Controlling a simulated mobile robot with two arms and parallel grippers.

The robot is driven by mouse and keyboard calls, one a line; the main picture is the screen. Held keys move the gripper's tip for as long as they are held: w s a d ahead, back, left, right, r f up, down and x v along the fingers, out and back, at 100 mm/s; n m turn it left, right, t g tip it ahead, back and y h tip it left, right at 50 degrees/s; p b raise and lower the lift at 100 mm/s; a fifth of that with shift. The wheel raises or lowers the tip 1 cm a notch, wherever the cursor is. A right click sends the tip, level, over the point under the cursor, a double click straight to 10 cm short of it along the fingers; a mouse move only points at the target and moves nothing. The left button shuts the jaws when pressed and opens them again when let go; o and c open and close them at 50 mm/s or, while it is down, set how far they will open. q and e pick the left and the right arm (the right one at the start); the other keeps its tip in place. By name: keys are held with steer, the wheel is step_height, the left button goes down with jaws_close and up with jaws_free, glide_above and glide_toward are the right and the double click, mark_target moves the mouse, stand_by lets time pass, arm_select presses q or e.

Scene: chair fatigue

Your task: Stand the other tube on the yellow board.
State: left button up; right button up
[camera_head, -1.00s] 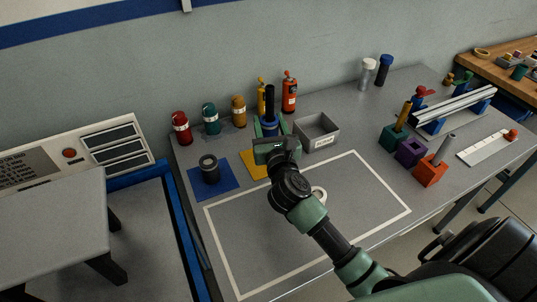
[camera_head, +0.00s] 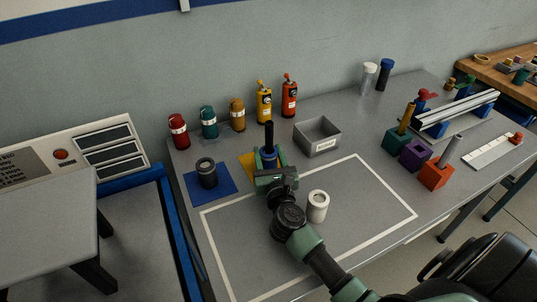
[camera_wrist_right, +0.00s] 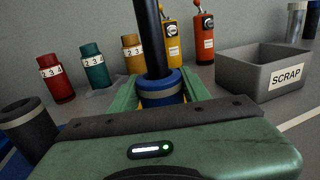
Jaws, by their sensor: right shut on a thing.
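My right gripper (camera_head: 268,173) is shut on a blue round piece (camera_head: 268,152) with a grey band and an upright black rod (camera_head: 269,134) rising from it. In the right wrist view the piece (camera_wrist_right: 160,88) sits between the green fingers. The yellow board (camera_head: 246,163) lies under and behind the gripper, partly hidden; I cannot tell whether the piece touches it. A dark tube (camera_head: 207,178) with a grey band stands upright on the blue board (camera_head: 227,183). A white tube (camera_head: 317,208) stands upright inside the white outline. My left gripper is not in view.
A grey scrap box (camera_head: 317,140) stands right of the gripper. Red (camera_head: 178,133), teal and amber bottles, with yellow and orange ones, line the back. Coloured blocks (camera_head: 436,174) with rods stand at right. The outlined area (camera_head: 365,210) is mostly clear.

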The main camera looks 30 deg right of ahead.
steer(key=shift+f, duration=0.15)
steer(key=o, duration=1.4)
steer(key=shift+r, duration=0.3)
steer(key=b+v, duration=0.1)
steer(key=v, duration=1)
steer(key=shift+s+a+f+b, duration=0.1)
steer(key=shift+s+f+b, duration=0.1)
steer(key=shift+b, duration=0.1)
steer(key=shift+s+a+r, duration=0.1)
steer(key=shift+s, duration=0.2)
